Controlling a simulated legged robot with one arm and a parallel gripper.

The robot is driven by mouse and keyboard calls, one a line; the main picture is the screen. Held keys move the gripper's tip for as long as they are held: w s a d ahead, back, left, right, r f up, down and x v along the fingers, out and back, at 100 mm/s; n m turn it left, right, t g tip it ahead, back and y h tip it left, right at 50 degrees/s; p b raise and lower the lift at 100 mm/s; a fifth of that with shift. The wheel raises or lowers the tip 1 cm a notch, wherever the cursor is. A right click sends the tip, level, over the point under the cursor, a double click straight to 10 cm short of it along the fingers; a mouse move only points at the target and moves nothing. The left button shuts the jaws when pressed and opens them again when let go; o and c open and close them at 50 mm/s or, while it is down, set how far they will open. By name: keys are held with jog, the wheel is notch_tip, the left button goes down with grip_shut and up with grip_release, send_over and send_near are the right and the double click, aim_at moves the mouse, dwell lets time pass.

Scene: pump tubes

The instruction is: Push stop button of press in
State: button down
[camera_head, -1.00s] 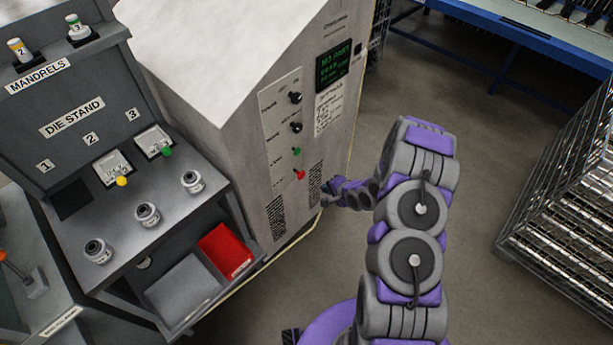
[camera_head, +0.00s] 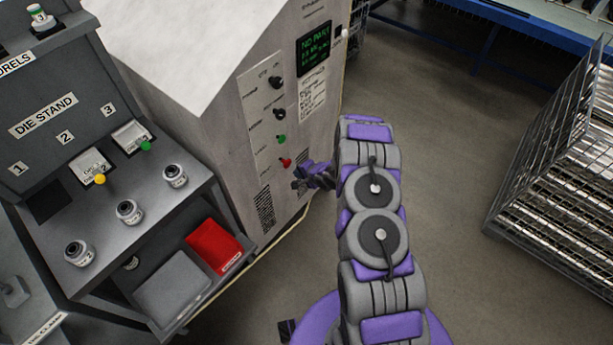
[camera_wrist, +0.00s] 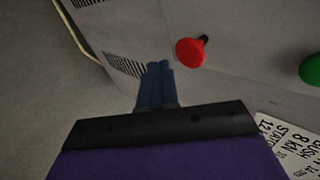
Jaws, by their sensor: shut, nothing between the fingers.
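The press (camera_head: 215,75) is a tall pale grey cabinet at the upper middle of the head view. Its front panel carries black knobs, a green button (camera_head: 281,139) and, below that, a red button (camera_head: 286,162). In the wrist view the red button (camera_wrist: 190,51) stands out on a stem from the panel, and part of the green button (camera_wrist: 311,69) shows at the right edge. My gripper (camera_wrist: 157,72) is shut and empty, its fingertips beside the red button and apart from it in the picture. In the head view my gripper (camera_head: 299,180) is near the panel, just below the red button.
The die stand (camera_head: 60,115) with labelled slots and several cylindrical dies is at the left. A red bin (camera_head: 214,246) and a grey bin (camera_head: 172,287) sit on its lower shelf. A wire rack (camera_head: 560,170) stands at the right. Open floor lies between.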

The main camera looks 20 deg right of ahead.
aim_at(288, 164)
jog(key=w, duration=0.1)
jog(key=w+a, duration=0.1)
jog(key=w, duration=0.1)
jog(key=shift+a+r+b, duration=0.2)
jog(key=shift+a+b, duration=0.1)
jog(key=shift+b, duration=0.05)
jog(key=shift+w+a+r+p, duration=0.1)
jog(key=shift+w+a+p, duration=0.45)
jog(key=shift+w+p, duration=0.3)
jog(key=shift+s, duration=0.1)
